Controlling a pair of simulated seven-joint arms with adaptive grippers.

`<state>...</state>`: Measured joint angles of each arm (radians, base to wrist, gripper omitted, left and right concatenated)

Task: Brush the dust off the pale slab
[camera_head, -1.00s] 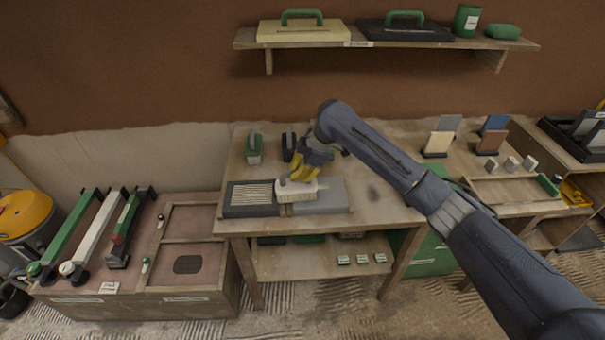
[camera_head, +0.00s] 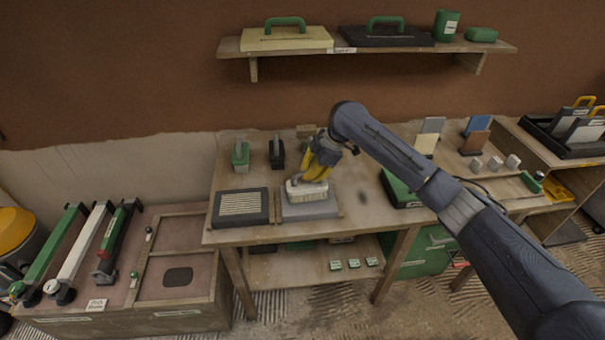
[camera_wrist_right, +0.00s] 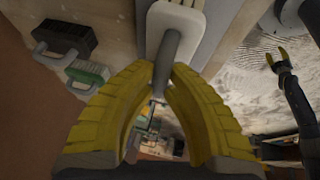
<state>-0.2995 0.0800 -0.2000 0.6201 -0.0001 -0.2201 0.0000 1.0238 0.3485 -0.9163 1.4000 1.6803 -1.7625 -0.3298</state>
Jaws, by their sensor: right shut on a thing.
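My right gripper (camera_head: 318,165) is shut on the grey handle of a brush (camera_head: 306,190) with a pale block head. In the right wrist view the yellow fingers (camera_wrist_right: 160,85) close around the handle, below the white brush head (camera_wrist_right: 178,25). The brush is over the pale grey slab (camera_head: 318,213) on the workbench and hides its back part. I cannot tell whether the bristles touch it. Dust on the slab is too small to make out. My left gripper (camera_wrist_right: 276,58) shows far off at the right of the right wrist view, open and empty.
A dark-framed ribbed panel (camera_head: 243,207) lies left of the slab. A green-and-grey tool (camera_head: 240,157) and a black tool (camera_head: 277,153) stand behind. A green case (camera_head: 398,190) is to the right under my arm. A shelf (camera_head: 360,45) hangs above.

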